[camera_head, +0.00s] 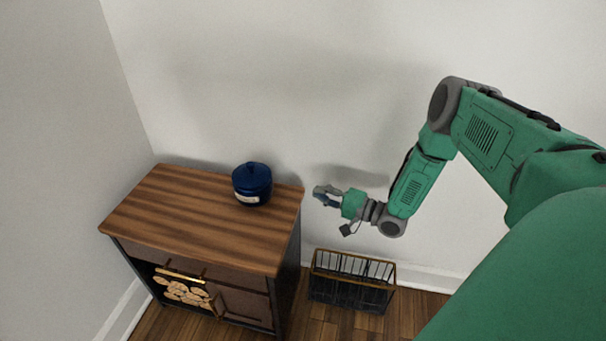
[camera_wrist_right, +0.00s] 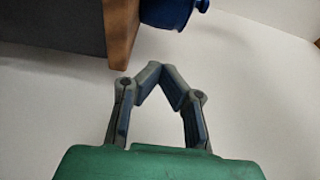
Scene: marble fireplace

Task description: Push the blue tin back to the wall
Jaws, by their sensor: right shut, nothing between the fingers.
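The blue tin (camera_head: 252,184) stands upright, lid on, on the wooden cabinet top (camera_head: 190,210), toward its back right, close to the wall. A pale label shows on its front. My right gripper (camera_head: 318,193) is shut and empty, just off the right edge of the cabinet, to the right of the tin and apart from it. In the right wrist view, the gripper's fingertips (camera_wrist_right: 158,70) meet at the top, and part of the tin (camera_wrist_right: 172,10) shows beyond the cabinet's edge (camera_wrist_right: 121,30). My left gripper is not in view.
A black wire basket with a wooden rim (camera_head: 352,262) stands on the floor right of the cabinet. The white wall (camera_head: 270,80) runs behind the cabinet, and another wall (camera_head: 60,150) closes its left side. The cabinet top is otherwise bare. Cut logs (camera_head: 183,292) fill an open compartment.

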